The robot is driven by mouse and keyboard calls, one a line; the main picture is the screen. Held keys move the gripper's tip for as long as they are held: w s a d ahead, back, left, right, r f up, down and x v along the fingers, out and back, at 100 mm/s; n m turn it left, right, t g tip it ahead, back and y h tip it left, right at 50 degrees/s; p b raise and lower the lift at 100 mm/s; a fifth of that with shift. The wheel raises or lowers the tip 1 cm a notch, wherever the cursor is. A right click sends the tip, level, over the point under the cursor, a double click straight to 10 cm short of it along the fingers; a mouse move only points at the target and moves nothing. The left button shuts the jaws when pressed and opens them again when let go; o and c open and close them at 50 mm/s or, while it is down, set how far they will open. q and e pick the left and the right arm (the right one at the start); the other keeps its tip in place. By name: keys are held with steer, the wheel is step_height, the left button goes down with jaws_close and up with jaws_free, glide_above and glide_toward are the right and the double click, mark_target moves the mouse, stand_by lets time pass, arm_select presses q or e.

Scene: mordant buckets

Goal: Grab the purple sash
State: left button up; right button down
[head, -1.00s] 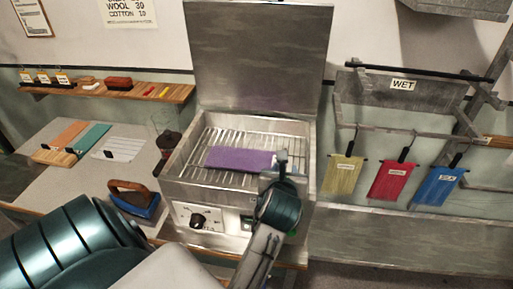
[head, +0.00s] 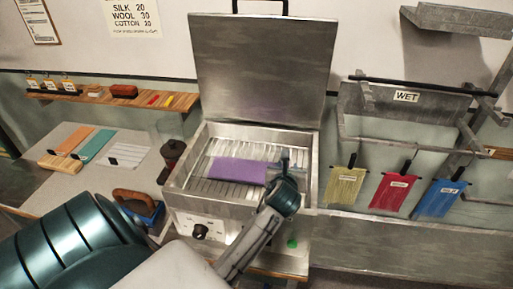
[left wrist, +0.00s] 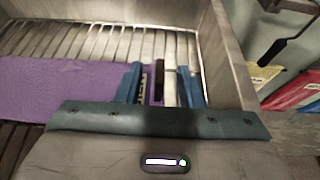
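The purple sash (head: 236,170) lies flat on the wire rack inside an open metal box (head: 180,205). In the left wrist view the sash (left wrist: 65,88) runs in from the left, and a dark clip (left wrist: 159,78) shows at its right end. My left gripper (head: 284,163) is over the sash's right end. In the left wrist view its two blue fingers (left wrist: 160,88) stand apart, one on each side of the clip, with gaps showing. The lowest part of the clip is hidden by the gripper body. My right gripper is not in view.
The box's raised lid (head: 258,70) stands behind the rack, and its walls surround the sash. An iron (head: 137,207) and a dark jar (head: 172,152) stand left of the box. Yellow (head: 345,187), red (head: 393,192) and blue (head: 438,198) cloths hang at right.

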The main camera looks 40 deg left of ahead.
arm_select(q)
steer(key=shift+x, duration=1.05)
steer(key=shift+s+r, duration=0.1)
jaws_close()
